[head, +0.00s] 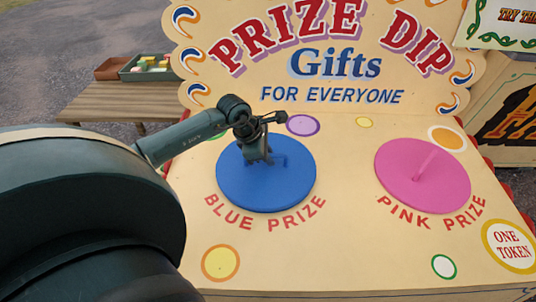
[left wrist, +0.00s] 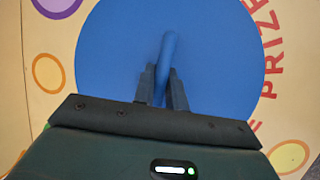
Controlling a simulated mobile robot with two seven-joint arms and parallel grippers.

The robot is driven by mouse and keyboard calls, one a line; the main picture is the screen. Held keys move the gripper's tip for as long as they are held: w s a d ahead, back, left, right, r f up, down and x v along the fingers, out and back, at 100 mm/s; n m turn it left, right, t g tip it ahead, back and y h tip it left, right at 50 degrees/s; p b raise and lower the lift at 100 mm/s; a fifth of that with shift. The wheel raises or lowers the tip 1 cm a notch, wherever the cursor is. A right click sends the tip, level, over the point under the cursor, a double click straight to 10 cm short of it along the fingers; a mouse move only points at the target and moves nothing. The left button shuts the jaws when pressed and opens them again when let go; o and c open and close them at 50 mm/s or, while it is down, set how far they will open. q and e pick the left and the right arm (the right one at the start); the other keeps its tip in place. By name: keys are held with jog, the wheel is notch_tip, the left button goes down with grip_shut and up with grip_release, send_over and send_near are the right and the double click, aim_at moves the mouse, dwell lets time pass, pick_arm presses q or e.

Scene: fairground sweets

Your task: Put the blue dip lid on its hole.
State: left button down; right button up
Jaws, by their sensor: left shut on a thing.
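The blue dip lid (head: 266,190) is a round blue disc with a raised handle, over the spot marked BLUE PRIZE on the cream counter. It looks flat; whether it is seated in its hole or slightly above it I cannot tell. My left gripper (head: 262,157) is at the lid's handle. In the left wrist view the gripper's fingers (left wrist: 162,88) are shut on the handle bar, with the blue lid (left wrist: 110,60) spread out behind. The hole is hidden under the lid. My right gripper is not in view.
A pink lid (head: 415,185) with a handle lies on the right over PINK PRIZE. The prize dip sign board (head: 330,70) rises behind the counter (head: 345,240). A wooden table (head: 115,102) with a green tray (head: 148,72) stands at back left.

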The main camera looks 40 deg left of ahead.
pick_arm(q)
jog(key=shift+f+b, duration=0.55)
jog(key=shift+b, duration=0.15)
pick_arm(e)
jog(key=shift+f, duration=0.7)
pick_arm(q)
jog(key=c, duration=1.3)
grip_release()
jog(key=shift+f, duration=0.1)
jog(key=shift+c, duration=0.2)
jog(key=p+v, duration=0.3)
jog(key=v, duration=1)
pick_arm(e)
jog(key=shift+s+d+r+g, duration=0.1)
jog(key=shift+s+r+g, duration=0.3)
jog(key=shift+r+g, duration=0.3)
pick_arm(q)
jog(key=shift+r, duration=0.2)
